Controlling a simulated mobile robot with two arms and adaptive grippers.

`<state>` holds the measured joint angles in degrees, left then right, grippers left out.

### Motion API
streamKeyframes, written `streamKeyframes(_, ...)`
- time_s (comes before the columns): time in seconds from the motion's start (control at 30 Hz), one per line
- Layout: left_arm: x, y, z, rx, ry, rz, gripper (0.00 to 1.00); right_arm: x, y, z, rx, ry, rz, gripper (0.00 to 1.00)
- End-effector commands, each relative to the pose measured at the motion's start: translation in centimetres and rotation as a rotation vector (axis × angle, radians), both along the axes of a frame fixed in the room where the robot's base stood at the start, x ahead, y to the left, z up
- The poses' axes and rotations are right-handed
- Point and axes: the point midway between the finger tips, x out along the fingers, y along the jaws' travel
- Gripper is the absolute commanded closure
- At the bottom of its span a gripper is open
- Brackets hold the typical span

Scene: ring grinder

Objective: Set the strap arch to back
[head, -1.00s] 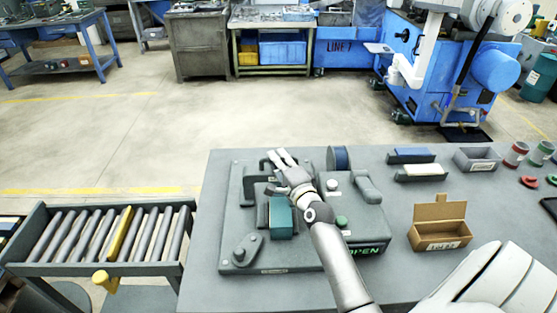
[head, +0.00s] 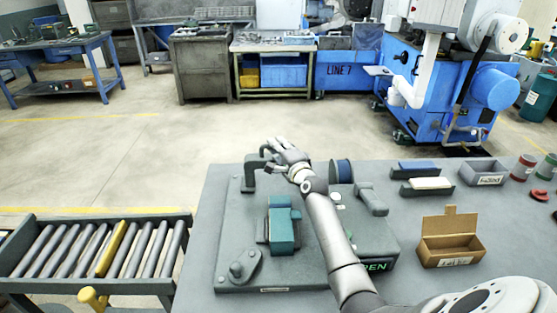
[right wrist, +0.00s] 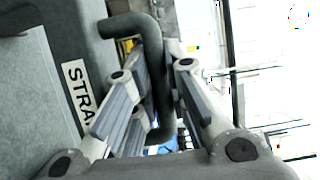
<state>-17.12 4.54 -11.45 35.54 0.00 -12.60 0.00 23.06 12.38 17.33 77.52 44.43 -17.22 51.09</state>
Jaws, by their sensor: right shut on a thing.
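The strap arch (head: 250,176) is a dark grey bent bar at the far left of the grey fixture plate (head: 235,215). My right gripper (head: 272,153) reaches over the plate and is shut on the arch's bar. In the right wrist view the curved bar (right wrist: 150,60) runs between the two fingers of the gripper (right wrist: 150,85). A label (right wrist: 78,90) reading "STRA" sits beside it, partly hidden by a finger. The arch's far end is hidden behind the gripper. My left gripper is out of view.
A teal block (head: 283,228) stands mid-plate, with a grey lever (head: 242,266) in front. A dark blue spool (head: 342,171) and a control box are right of my forearm. An open cardboard box (head: 450,240) stands farther right. A roller conveyor (head: 75,252) is at the left.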

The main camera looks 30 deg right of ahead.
Motion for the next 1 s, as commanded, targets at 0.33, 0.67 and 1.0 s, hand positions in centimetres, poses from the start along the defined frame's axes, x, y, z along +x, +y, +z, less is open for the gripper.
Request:
streamKeyframes(0.33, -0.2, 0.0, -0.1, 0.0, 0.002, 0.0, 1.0, 0.3, -0.5, 0.6, -0.003, -0.008, -0.006, 1.0)
streamKeyframes(0.67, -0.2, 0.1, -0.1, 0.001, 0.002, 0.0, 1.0, 0.3, -0.4, 0.4, -0.002, -0.006, -0.005, 0.77)
streamKeyframes(1.0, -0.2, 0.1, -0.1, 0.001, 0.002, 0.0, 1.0, -2.3, 0.1, 0.2, 0.0, -0.003, -0.004, 0.77)
